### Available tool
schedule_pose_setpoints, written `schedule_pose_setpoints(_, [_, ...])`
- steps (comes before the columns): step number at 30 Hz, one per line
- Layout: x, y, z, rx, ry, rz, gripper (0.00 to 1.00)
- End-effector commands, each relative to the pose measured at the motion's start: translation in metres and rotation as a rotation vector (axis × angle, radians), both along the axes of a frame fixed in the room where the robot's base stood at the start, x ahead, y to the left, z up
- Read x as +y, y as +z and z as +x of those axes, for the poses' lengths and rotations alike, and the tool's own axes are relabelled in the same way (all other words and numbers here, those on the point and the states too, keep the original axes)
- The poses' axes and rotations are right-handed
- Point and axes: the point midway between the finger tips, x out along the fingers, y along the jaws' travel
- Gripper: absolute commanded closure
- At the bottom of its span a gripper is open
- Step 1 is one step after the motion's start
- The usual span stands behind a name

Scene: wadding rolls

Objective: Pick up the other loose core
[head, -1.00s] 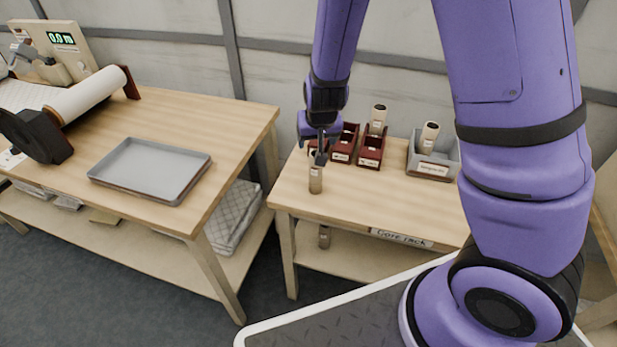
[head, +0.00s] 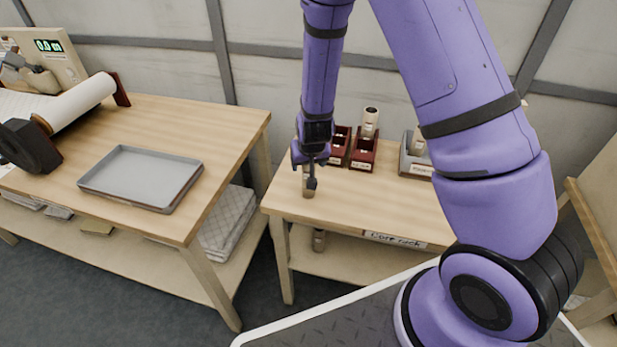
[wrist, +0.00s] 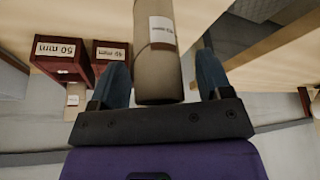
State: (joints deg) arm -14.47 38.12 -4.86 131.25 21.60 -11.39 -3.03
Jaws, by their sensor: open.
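A loose brown cardboard core (head: 307,190) with a white label stands upright near the front left of the core rack table (head: 400,212). My gripper (head: 311,182) points down at it. In the wrist view the core (wrist: 157,80) sits between the two spread fingers of my gripper (wrist: 160,62). A gap shows beside at least the right finger, so the jaws are around the core but not closed on it. Part of the core is hidden behind the fingers in the head view.
Red holders (head: 361,160) stand behind, one with a core (head: 370,118) in it. A grey bin (head: 412,166) with a core (head: 418,143) is partly hidden by my arm. Another core (head: 319,240) is on the lower shelf. A grey tray (head: 140,177) lies on the left table.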

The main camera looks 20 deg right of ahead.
Motion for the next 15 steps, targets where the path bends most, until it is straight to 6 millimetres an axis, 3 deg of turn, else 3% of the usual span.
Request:
schedule_pose_setpoints(9, [-0.0002, -0.0035, 0.0015, 0.000, -0.001, 0.000, 0.28])
schedule_pose_setpoints(15, [-0.0002, -0.0034, 0.0015, 0.000, -0.001, 0.000, 0.74])
